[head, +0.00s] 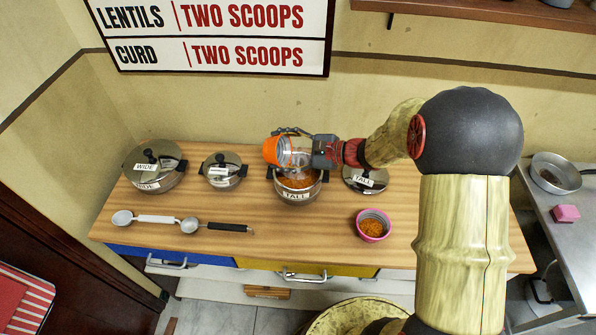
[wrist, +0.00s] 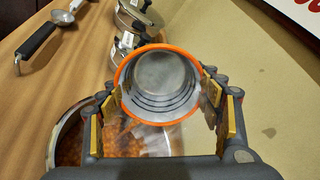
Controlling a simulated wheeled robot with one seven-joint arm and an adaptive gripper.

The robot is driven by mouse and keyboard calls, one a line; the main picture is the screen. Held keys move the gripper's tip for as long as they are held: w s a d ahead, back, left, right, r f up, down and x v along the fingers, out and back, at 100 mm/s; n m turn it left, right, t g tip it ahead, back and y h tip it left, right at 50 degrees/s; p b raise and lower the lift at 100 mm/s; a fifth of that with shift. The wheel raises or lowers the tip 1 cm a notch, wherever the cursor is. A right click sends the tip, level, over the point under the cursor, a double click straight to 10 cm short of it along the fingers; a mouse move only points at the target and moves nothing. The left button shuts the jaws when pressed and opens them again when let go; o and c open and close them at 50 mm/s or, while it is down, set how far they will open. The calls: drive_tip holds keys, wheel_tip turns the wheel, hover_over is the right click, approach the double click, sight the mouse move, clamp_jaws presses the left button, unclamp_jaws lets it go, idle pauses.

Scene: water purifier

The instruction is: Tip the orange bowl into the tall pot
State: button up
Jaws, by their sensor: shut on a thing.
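The orange bowl (head: 272,150), clear-walled with an orange rim, is held on its side by my gripper (head: 294,152) above the tall pot. My gripper is shut on it, with fingers on both sides of the bowl in the wrist view (wrist: 168,108). The bowl's orange rim (wrist: 120,73) frames an inside that looks empty. The tall pot (head: 297,195), labelled TALL, stands open on the wooden counter with orange lentils in it. In the wrist view the pot's rim (wrist: 52,140) shows below the bowl, partly hidden by it and my gripper.
A lid (head: 370,180) labelled TALL lies right of the pot. A pink bowl (head: 373,225) with orange contents stands in front of it. Lidded pots (head: 150,166) (head: 223,171) stand to the left. Two ladles (head: 157,218) (head: 215,227) lie at the front left. The counter's front middle is clear.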

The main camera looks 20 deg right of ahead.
drive_tip(key=shift+s+d+y+b, duration=0.2)
drive_tip(key=shift+d+y+b, duration=0.1)
drive_tip(key=shift+b, duration=0.15)
